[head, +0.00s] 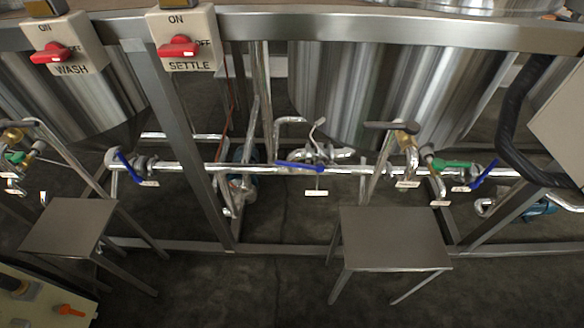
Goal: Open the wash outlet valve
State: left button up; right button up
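Neither of my grippers is in the head view. Several valves sit along the horizontal steel pipe (230,169) below the tanks, with small white tags too small to read, so I cannot tell which is the wash outlet valve. A blue lever (125,166) at the left slants across the pipe. A second blue lever (299,166) in the middle lies nearly along the pipe. A third blue lever (484,174) at the right is slanted. A green lever (452,163) is beside it, and another green handle (15,158) is at the far left.
A WASH switch box (70,68) and a SETTLE switch box (190,64) with red knobs hang on the frame rail (330,27). Two small steel stands, left (70,228) and right (395,238), stand before the pipe. A black hose (510,120) curves down at right.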

aim_at(128, 166)
jog(key=i+j+u, duration=0.15)
jog(key=u, duration=0.25)
jog(key=i+u, duration=0.2)
jog(key=u, duration=0.15)
jog(key=i+j+u, duration=0.1)
jog(key=u, duration=0.3)
jog(key=i+u, duration=0.35)
jog(key=k, duration=0.1)
